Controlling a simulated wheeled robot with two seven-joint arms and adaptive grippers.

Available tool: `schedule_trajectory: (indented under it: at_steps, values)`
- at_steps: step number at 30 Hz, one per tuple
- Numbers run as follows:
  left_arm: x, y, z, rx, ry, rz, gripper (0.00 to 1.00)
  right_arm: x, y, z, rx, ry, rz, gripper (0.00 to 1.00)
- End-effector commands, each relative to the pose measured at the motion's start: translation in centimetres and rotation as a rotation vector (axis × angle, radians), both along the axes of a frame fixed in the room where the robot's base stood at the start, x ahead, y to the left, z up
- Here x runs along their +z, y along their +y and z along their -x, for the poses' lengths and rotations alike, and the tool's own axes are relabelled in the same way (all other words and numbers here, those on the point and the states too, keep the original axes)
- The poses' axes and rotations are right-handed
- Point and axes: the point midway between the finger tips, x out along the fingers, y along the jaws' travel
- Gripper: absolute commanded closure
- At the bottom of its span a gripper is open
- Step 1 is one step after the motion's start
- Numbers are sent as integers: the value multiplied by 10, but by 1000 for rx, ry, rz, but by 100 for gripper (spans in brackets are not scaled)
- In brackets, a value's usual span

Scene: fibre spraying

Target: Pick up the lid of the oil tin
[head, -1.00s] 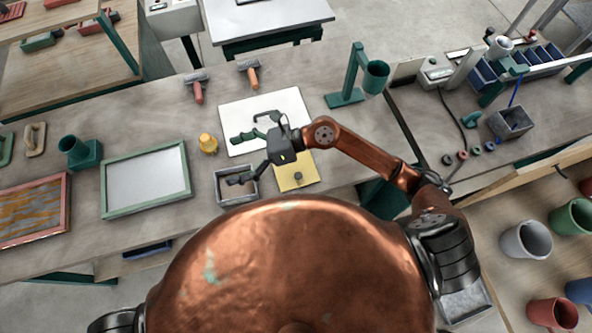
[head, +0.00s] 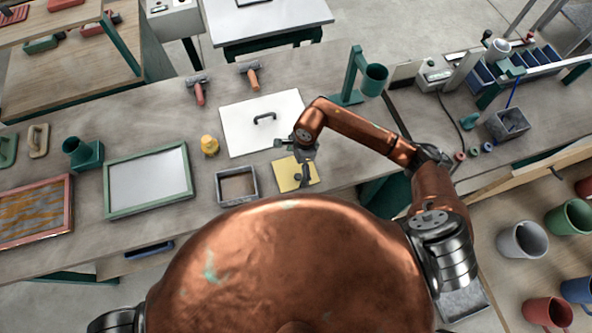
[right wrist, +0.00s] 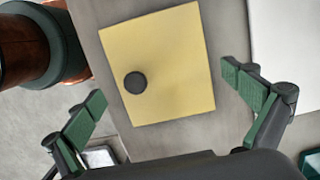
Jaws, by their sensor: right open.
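A flat square yellow lid (head: 284,178) with a small round dark knob lies on the table near its front edge, right of an open grey square tin (head: 222,190). I cannot tell for sure that this tin is the oil tin. My right gripper (head: 295,164) is above the lid, partly hiding it. In the right wrist view the yellow lid (right wrist: 175,60) and its dark knob (right wrist: 135,83) show between the spread fingers of the right gripper (right wrist: 165,90). The fingers are open, empty and apart from the knob. My left gripper is out of view.
A white board (head: 240,125) with a dark handle lies just behind the lid. A yellow bell-shaped piece (head: 210,145) and a green-framed screen (head: 148,178) are to the left. A green stand with a cup (head: 350,80) rises at the back right.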

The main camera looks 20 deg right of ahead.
Motion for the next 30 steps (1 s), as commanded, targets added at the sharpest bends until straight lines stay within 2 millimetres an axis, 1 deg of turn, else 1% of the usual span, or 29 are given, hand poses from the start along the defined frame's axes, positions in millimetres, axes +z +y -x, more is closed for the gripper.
schedule_trajectory:
  at_steps: [1, 3, 5, 12, 14, 30]
  values:
    - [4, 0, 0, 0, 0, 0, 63, -5, 2, 0, -3, 3, -2, 0]
    - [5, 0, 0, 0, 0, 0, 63, -13, 3, 0, -1, 0, -2, 0]
    - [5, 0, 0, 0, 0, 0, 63, -17, 3, 0, -2, 0, -2, 0]
    - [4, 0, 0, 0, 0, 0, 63, -20, 4, 0, 0, -1, -2, 0]
    - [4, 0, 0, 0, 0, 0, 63, -20, 4, 0, 0, -1, -2, 3]
    - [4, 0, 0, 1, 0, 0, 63, -19, 3, 0, 0, -1, -2, 41]
